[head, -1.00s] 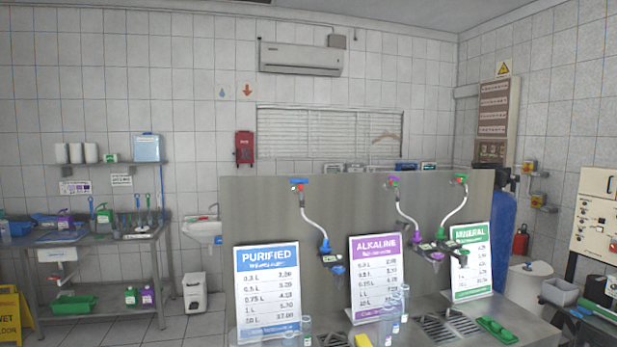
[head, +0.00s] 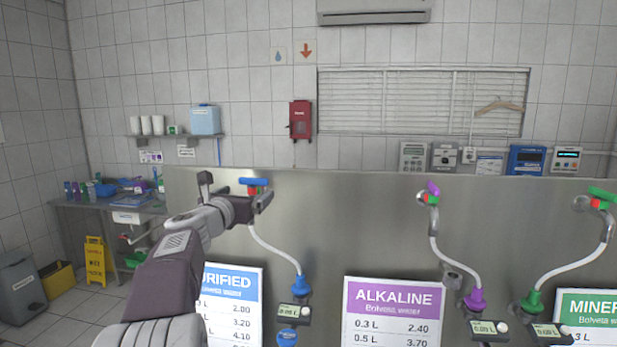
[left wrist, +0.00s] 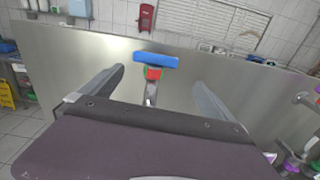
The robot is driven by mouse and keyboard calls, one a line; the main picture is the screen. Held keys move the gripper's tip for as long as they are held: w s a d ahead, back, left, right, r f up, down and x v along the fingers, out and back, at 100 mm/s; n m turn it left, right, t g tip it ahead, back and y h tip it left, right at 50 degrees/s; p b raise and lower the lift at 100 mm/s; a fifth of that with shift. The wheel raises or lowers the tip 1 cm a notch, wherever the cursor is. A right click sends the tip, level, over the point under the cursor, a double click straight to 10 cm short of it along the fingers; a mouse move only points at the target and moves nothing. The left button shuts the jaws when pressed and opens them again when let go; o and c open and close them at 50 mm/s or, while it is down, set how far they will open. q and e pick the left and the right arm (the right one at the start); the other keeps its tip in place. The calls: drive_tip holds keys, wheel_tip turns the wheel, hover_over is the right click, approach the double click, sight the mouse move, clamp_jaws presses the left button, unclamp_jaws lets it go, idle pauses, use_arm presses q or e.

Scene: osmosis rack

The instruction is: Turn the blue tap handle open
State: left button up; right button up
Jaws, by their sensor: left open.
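The blue tap handle (head: 252,182) is a flat bar lying crosswise on top of the purified-water tap, above a small red and green part, at the top of the steel panel. In the left wrist view the blue handle (left wrist: 156,60) shows just ahead of the fingertips, roughly centred between them. My left gripper (head: 236,188) is open and empty, with one finger to each side of the tap's line. In the left wrist view my left gripper (left wrist: 160,82) covers the lower part of the picture. Whether a finger touches the handle I cannot tell. My right gripper is not in view.
The steel panel (head: 345,225) also carries a purple tap handle (head: 434,188) and a green one (head: 602,194) to the right. A white hose (head: 272,248) runs from the blue tap to a blue nozzle (head: 300,288). Price signs, like the purple one (head: 394,308), stand below.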

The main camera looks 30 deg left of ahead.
sight(252, 181)
use_arm(q)
drive_tip(key=shift+w+a+r+n+p, duration=0.4)
drive_tip(key=shift+w+a+r+p, duration=0.4)
drive_tip(key=shift+a+r+p, duration=0.2)
drive_tip(key=p+x, duration=0.1)
drive_tip(key=x, duration=0.3)
drive_tip(key=p+x, duration=0.1)
drive_tip(key=x, duration=0.1)
drive_tip(key=shift+w+d+f+p, duration=0.3)
drive_tip(key=shift+w, duration=0.15)
drive_tip(key=shift+s+a, duration=0.2)
drive_tip(key=shift+s, duration=0.15)
drive_tip(key=shift+d, duration=0.15)
drive_tip(key=c, duration=1.3)
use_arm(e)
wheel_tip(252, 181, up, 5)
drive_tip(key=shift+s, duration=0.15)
